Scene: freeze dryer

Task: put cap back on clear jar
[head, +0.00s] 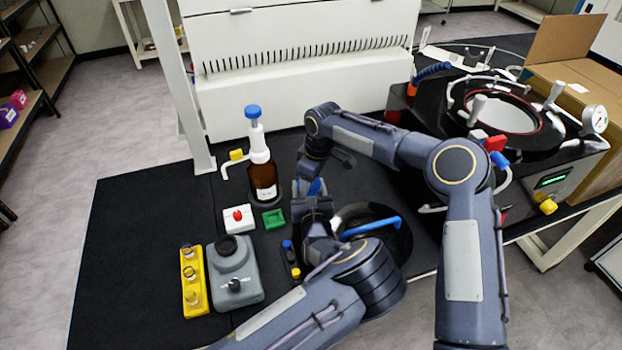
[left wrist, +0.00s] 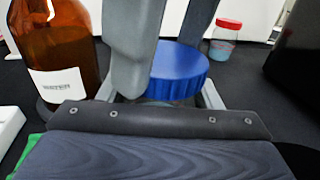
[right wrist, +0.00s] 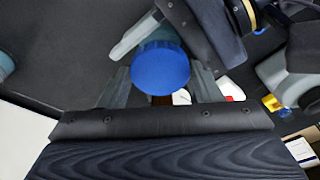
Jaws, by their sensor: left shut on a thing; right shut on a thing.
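The blue cap (left wrist: 180,72) sits at the top of the clear jar, whose body is mostly hidden behind my left gripper in the left wrist view. The cap shows round and from above in the right wrist view (right wrist: 160,68). In the head view only a small patch of the blue cap (head: 316,187) shows between the grippers. My right gripper (head: 312,178) is shut on the cap. My left gripper (head: 307,196) is shut on the jar, just below. I cannot tell whether the cap is fully seated or threaded.
An amber bottle (head: 263,180) with a dispenser stands close behind-left of the grippers. A red-button box (head: 238,218), green tray (head: 273,219), grey device (head: 235,270) and yellow rack (head: 193,285) are to the left. The freeze dryer (head: 550,135) is at right. The mat's far left is clear.

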